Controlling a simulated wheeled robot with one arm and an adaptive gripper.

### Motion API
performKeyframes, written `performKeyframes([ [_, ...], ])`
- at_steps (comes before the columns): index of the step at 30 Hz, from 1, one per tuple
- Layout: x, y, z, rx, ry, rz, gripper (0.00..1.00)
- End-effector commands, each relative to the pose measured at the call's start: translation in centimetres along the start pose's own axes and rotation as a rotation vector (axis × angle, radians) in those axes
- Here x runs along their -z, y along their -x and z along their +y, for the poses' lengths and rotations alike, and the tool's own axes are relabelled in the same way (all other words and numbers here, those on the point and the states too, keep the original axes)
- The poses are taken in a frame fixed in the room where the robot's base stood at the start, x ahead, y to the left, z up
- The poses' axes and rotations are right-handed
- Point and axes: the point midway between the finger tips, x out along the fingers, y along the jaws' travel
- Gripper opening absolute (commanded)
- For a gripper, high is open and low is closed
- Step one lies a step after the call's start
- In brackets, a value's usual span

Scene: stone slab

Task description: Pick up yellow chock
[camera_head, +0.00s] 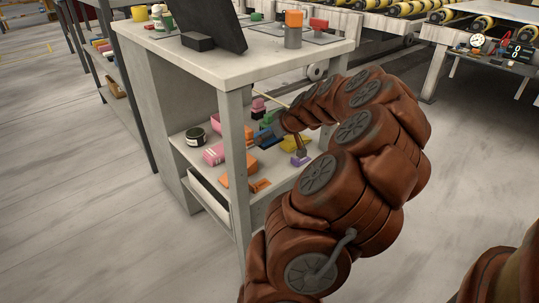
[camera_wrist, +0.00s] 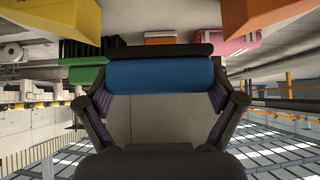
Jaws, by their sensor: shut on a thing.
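A yellow piece (camera_head: 296,143), perhaps the yellow chock, lies on the lower shelf just right of my gripper (camera_head: 277,129), partly hidden by my arm. A dark strip lies along the block's upper edge.
The table top (camera_head: 185,60) above carries a monitor (camera_head: 212,22) and cups. A table leg (camera_head: 236,170) stands in front. Open floor lies left.

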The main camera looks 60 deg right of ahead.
Motion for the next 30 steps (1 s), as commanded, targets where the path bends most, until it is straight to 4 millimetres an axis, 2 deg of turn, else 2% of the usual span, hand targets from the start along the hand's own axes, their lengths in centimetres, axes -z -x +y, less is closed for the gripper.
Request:
performKeyframes([
  [1,-0.9,-0.9,0.0,0.001,-0.002,-0.001,0.69],
  [3,-1.6,-1.5,-0.1,0.002,-0.002,-0.001,0.69],
  [8,-2.3,-2.3,-0.1,0.003,-0.001,-0.002,0.69],
  [15,-4.5,-4.5,-0.1,0.003,-0.002,-0.003,0.69],
  [28,-4.8,-4.8,-0.1,0.002,0.0,-0.002,0.69],
  [29,-4.8,-4.7,-0.1,0.002,0.0,-0.002,0.95],
  [30,-4.7,-4.7,-0.1,0.002,0.0,-0.002,0.99],
])
